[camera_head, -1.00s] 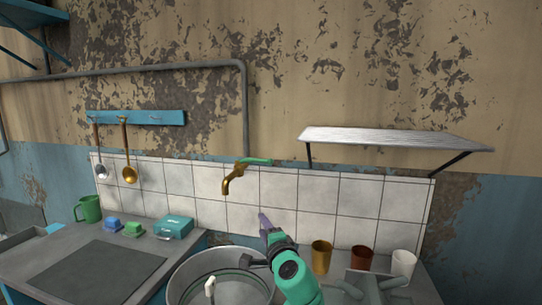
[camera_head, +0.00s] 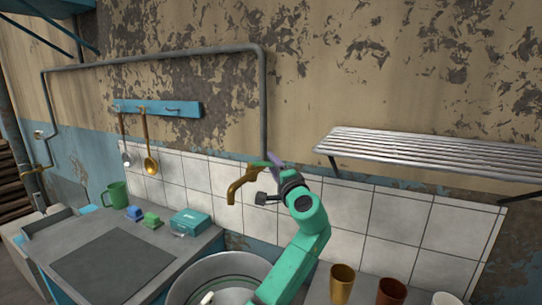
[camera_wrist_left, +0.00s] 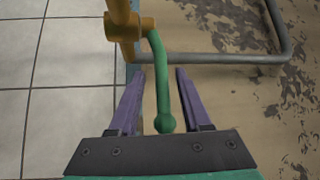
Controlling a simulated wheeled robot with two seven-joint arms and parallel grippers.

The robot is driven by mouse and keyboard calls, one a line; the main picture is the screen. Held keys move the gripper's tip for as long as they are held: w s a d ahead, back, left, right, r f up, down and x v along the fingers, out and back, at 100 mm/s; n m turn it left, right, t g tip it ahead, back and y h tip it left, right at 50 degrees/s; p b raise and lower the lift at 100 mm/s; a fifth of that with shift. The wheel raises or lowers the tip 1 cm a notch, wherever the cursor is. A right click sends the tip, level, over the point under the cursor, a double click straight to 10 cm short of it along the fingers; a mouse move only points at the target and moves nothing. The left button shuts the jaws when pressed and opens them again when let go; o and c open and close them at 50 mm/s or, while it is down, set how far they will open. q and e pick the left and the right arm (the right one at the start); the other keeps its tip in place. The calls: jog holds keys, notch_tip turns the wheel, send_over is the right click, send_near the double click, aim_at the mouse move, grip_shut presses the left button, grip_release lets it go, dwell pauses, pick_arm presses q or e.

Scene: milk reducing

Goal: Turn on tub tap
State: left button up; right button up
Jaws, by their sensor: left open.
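The brass tap (camera_head: 236,189) is on the wall above the round metal tub (camera_head: 180,287). In the left wrist view the tap's brass body (camera_wrist_left: 124,27) is at the top, and its green lever (camera_wrist_left: 161,80) with a ball end runs down from it. My left gripper (camera_head: 271,158) is at the tap, and its purple fingers hide most of the lever in the head view. In the left wrist view the open fingers (camera_wrist_left: 160,72) stand on both sides of the lever, with a gap on each side. My right gripper is not in view.
A slatted metal shelf (camera_head: 420,150) juts from the wall at right. A grey pipe (camera_head: 264,100) comes down behind the tap. Several cups, including a gold one (camera_head: 342,285), stand at lower right. A teal box (camera_head: 192,223) and a green mug (camera_head: 115,194) stand on the left counter.

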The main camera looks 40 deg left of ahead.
pick_arm(q)
jog(key=x, duration=0.2)
jog(key=shift+a+r, duration=0.2)
jog(key=shift+a, duration=0.2)
grip_shut()
jog(key=shift+f, duration=0.1)
jog(key=shift+f, duration=0.15)
dwell(0.8)
